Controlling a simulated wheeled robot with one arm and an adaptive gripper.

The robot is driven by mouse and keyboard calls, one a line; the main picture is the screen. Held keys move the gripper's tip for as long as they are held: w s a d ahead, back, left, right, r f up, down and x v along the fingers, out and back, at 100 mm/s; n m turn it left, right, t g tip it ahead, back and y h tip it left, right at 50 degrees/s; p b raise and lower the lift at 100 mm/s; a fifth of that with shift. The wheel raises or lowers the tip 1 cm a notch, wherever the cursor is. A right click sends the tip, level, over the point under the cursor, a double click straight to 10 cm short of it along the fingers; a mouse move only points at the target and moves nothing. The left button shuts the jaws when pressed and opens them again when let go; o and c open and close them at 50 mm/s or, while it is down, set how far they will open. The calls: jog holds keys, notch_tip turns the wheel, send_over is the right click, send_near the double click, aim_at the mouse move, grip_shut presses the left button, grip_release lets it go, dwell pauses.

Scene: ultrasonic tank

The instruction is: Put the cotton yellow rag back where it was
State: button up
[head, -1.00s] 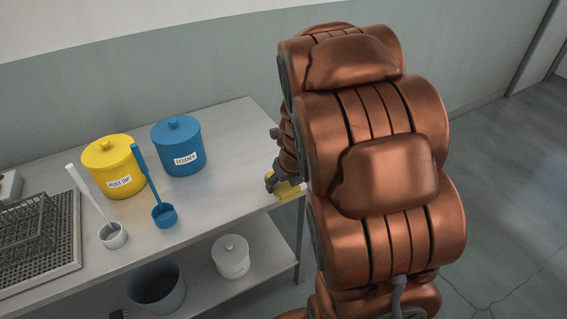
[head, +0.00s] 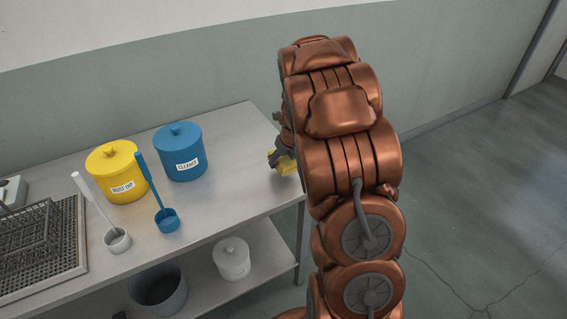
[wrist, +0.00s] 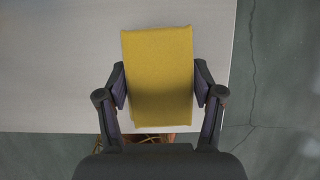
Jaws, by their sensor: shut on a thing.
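The yellow rag (wrist: 158,70) is a flat folded block between the two fingers of my gripper (wrist: 160,88) in the wrist view. My gripper is shut on its two long sides. Behind the rag is the grey tabletop (wrist: 60,70), near its corner. In the head view a small part of the rag (head: 286,165) shows at the table's right end, beside my gripper (head: 279,156). My arm hides most of both there. I cannot tell whether the rag touches the tabletop.
A blue lidded CLEANER pot (head: 181,156), a yellow RUST DIP pot (head: 118,175), a blue ladle (head: 166,220) and a white ladle (head: 116,240) stand on the table. A mesh basket (head: 38,235) is at left. The lower shelf holds a white jar (head: 231,260) and a grey bucket (head: 159,290).

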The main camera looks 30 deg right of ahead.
aim_at(290, 162)
jog(key=shift+w+d, duration=0.25)
jog(key=shift+w, duration=0.15)
jog(key=shift+f+p, duration=0.45)
jog(key=shift+f, duration=1.35)
jog(key=o, duration=1.1)
jog(key=shift+f, duration=0.15)
jog(key=b+v, duration=0.1)
jog(key=v, duration=0.9)
jog(key=shift+d+r+b, duration=0.1)
jog(key=shift+r+b, duration=0.25)
jog(key=shift+v, duration=0.85)
